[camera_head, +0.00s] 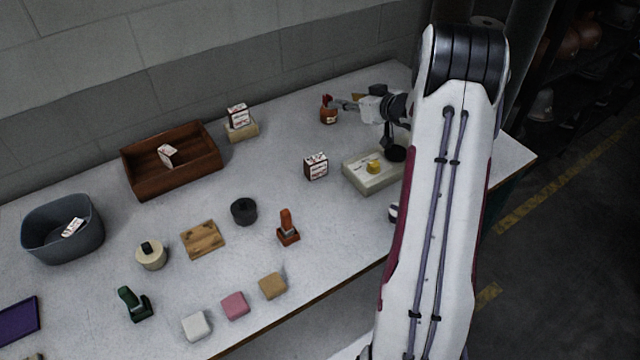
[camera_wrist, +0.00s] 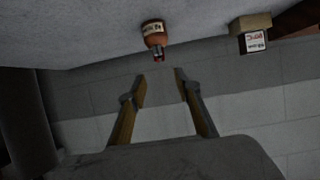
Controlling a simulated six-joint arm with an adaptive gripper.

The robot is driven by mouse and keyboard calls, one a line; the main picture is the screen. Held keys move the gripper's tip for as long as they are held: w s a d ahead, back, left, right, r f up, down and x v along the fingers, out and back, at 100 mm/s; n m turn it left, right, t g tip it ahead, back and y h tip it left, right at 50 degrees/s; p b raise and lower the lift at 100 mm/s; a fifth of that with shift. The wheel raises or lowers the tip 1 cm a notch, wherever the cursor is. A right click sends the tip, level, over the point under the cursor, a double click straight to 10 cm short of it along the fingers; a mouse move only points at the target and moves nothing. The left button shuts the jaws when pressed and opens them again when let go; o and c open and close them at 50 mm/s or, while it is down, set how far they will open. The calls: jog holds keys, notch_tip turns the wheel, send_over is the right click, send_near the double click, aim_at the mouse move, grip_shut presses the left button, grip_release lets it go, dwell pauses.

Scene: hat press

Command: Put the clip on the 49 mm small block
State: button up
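My gripper (camera_head: 342,104) is at the back right of the table, pointing left beside a small brown-red bottle (camera_head: 329,112). In the wrist view its two fingers (camera_wrist: 160,77) are apart with nothing between them, and the bottle (camera_wrist: 154,34) stands beyond the fingertips. A white block (camera_head: 197,326), a pink block (camera_head: 235,305) and a tan block (camera_head: 272,285) lie along the front edge; I cannot read any size on them. An orange piece (camera_head: 288,228) and a dark green piece (camera_head: 133,303) stand upright on the table. I cannot tell which thing is the clip.
A wooden tray (camera_head: 137,176) and a grey bin (camera_head: 45,238) each hold a small white box. Another labelled box (camera_head: 316,166) stands near a pale base (camera_head: 362,183) with a yellow knob. A wooden board (camera_head: 203,239) and a black cylinder (camera_head: 244,211) sit mid-table.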

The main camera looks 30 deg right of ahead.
jog(key=a+r+g+h, duration=0.1)
jog(key=a+r+h, duration=0.3)
jog(key=r, duration=0.7)
jog(key=s+a+r+m+g, duration=0.2)
jog(key=s+a+r, duration=0.5)
jog(key=s+a, duration=0.25)
jog(key=s+a+f+n+g+y, duration=0.1)
jog(key=s+a+f+g+y, duration=0.1)
jog(key=s+a, duration=1)
jog(key=s+a+f+n+g+y, duration=0.1)
jog(key=s+a+f+g+y, duration=0.1)
jog(key=s+a, duration=1)
jog(key=s, duration=0.6)
